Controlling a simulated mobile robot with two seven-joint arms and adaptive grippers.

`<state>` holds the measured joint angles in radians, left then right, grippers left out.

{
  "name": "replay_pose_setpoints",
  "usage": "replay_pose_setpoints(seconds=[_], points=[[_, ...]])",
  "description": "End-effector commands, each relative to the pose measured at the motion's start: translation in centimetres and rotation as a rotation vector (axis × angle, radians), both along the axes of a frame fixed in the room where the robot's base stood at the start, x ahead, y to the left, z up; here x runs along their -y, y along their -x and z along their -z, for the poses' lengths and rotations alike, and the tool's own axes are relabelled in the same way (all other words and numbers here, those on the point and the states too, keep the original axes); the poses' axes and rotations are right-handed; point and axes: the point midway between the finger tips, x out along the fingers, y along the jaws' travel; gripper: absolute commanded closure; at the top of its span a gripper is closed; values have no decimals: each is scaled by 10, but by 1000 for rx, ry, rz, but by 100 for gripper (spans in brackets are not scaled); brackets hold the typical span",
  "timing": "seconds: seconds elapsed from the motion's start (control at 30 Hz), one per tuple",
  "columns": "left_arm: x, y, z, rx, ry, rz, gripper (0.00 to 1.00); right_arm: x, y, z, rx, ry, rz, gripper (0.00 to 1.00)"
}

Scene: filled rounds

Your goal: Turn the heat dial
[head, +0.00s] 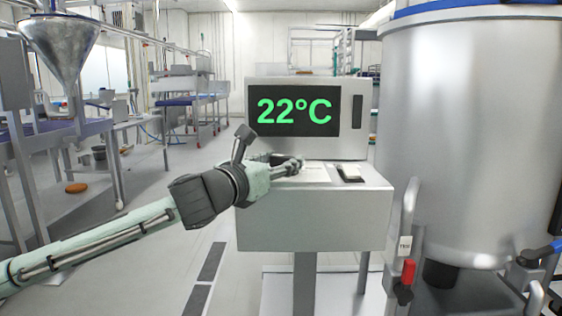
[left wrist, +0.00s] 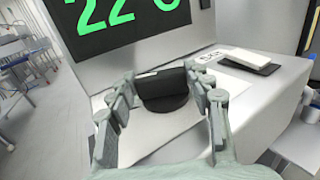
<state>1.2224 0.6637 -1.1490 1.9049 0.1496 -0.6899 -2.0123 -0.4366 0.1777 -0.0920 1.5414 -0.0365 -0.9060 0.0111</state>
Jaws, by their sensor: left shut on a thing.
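The heat dial (left wrist: 163,88) is a black knob with a raised bar and a pale mark on a round base, on the machine's light top panel. In the left wrist view it stands between the fingers of my left gripper (left wrist: 160,76), which is shut on it. In the head view my left gripper (head: 286,166) reaches in from the left and mostly hides the dial. The display (head: 294,111) behind it reads 22°C in green. My right gripper is not in view.
A white switch on a black base (head: 350,173) sits right of the dial. A large steel tank (head: 465,130) with a red-handled valve (head: 407,272) stands close on the right. A steel funnel (head: 62,45) and tables are at left. The floor between is open.

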Motion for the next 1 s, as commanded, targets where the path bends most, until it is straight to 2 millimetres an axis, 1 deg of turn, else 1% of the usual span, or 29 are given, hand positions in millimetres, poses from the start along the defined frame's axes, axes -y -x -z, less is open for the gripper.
replay_pose_setpoints(seconds=[0.37, 0.4, 0.53, 0.57, 0.77, 0.87, 0.97, 1.0], points=[[-1, 0, 0, 0, 1, 26, 78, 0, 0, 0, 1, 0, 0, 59], [-1, 0, 0, 0, 1, 26, 46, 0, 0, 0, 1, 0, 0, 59], [-1, 0, 0, 0, 1, 25, 30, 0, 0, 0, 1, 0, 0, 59], [-1, 0, 0, 0, 1, 25, 28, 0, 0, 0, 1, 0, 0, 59], [-1, 0, 0, 0, 1, 25, 28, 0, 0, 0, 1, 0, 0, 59], [-1, 1, 0, 0, 1, 25, 28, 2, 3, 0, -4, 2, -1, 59], [-7, 8, 0, 1, 0, 23, 28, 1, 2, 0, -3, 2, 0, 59], [-9, 12, 0, 0, 1, 24, 28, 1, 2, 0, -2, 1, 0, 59]])
